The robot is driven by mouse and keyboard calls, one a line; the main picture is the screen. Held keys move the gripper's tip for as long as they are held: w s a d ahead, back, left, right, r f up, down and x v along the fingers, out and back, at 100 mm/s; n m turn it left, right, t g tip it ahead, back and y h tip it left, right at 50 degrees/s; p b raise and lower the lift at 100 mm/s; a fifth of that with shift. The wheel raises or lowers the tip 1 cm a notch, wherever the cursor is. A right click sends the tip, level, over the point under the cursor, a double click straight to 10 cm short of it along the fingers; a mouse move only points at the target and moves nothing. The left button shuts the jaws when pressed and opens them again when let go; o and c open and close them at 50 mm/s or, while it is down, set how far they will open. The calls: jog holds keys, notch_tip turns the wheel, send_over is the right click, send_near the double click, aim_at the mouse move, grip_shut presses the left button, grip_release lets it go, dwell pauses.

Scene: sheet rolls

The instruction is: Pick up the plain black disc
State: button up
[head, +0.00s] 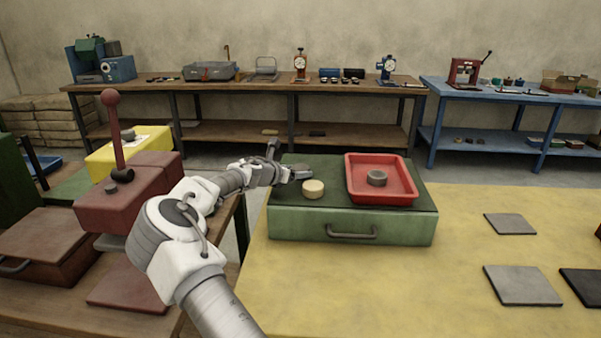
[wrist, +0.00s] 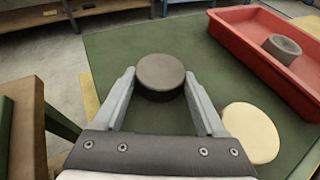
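The plain black disc (wrist: 160,73) is a dark, flat-topped round piece on the dark green mat of a green case (head: 350,226). In the wrist view it sits just at and ahead of my fingertips. My gripper (wrist: 159,82) is open, with one finger on each side of the disc. I cannot tell if either finger touches it. In the head view my gripper (head: 287,170) is low over the back left of the case, and I cannot make the disc out clearly there.
A cream disc (wrist: 251,133) lies close to my right finger. A red tray (head: 381,196) right of it holds a dark grey piece with a hollowed top (head: 377,178). A dark red press (head: 125,190) stands left of my arm. Grey square plates (head: 511,225) lie on the yellow table.

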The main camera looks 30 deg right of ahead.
jog(key=c, duration=0.6)
jog(key=shift+o, duration=0.2)
jog(key=shift+r, duration=0.15)
